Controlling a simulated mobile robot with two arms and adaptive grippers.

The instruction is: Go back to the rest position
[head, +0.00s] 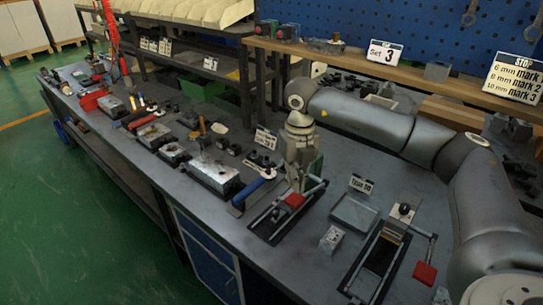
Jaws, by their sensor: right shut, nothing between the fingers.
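My right arm (365,118) comes in from the right, and my right gripper (297,187) points down over the bench. It is shut and empty, just above or beside a clamp fixture with a red handle pad (293,200); I cannot tell whether they touch. A small metal valve block (332,239) stands on the bench to the right of that fixture. My left gripper is not in view.
A second clamp fixture (372,268) with a red pad (425,273) and a shallow grey tray (355,213) are near my right arm. A wooden shelf (340,62) runs behind the arm. Metal blocks (213,174) and tools crowd the bench leftwards. The green floor (80,215) is clear.

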